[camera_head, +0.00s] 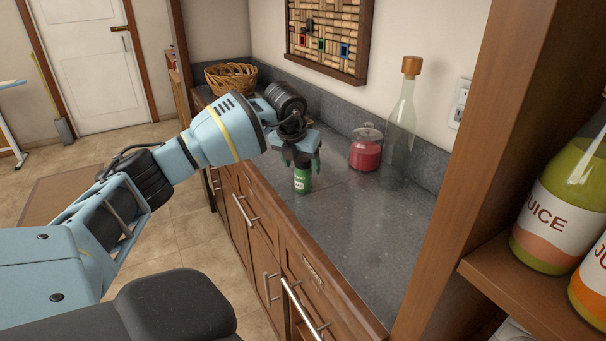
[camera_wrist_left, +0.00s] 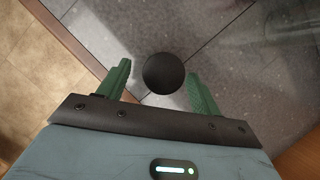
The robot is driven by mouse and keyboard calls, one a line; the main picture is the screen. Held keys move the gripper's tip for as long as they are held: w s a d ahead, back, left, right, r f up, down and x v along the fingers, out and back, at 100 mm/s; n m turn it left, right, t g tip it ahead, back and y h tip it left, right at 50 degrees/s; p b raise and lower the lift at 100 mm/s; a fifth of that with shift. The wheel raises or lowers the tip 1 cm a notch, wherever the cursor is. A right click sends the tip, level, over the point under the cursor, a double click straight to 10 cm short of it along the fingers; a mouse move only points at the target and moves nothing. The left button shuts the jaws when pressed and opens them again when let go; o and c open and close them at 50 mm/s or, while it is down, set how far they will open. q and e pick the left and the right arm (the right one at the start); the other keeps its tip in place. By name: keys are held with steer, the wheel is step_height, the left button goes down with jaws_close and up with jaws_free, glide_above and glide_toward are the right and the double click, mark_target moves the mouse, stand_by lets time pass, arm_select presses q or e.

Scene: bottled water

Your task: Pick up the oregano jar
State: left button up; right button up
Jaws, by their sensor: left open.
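The oregano jar (camera_head: 302,180) is a small jar with a green label, standing on the dark counter (camera_head: 350,230) close to its front edge. In the left wrist view its round dark lid (camera_wrist_left: 163,73) is seen from above. My left gripper (camera_head: 304,160) points down over the jar, and its fingers hide the jar's top in the head view. In the left wrist view the two green fingers (camera_wrist_left: 158,88) are apart, one on each side of the lid, with gaps showing on both sides. My right gripper is in neither view.
A glass jar with red contents (camera_head: 365,155) and a tall corked bottle (camera_head: 402,115) stand farther right against the wall. A wicker basket (camera_head: 231,80) is behind my arm. Juice bottles (camera_head: 560,215) stand on a wooden shelf at right. The counter's near part is clear.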

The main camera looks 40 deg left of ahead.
mark_target(303, 173)
arm_select(q)
steer(key=x, duration=0.4)
steer(key=shift+s+d+f, duration=0.1)
steer(key=shift+f, duration=0.15)
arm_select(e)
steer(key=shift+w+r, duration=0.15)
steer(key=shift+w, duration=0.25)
arm_select(q)
steer(key=c, duration=1.1)
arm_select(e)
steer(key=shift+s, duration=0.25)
arm_select(q)
steer(key=shift+r, duration=0.1)
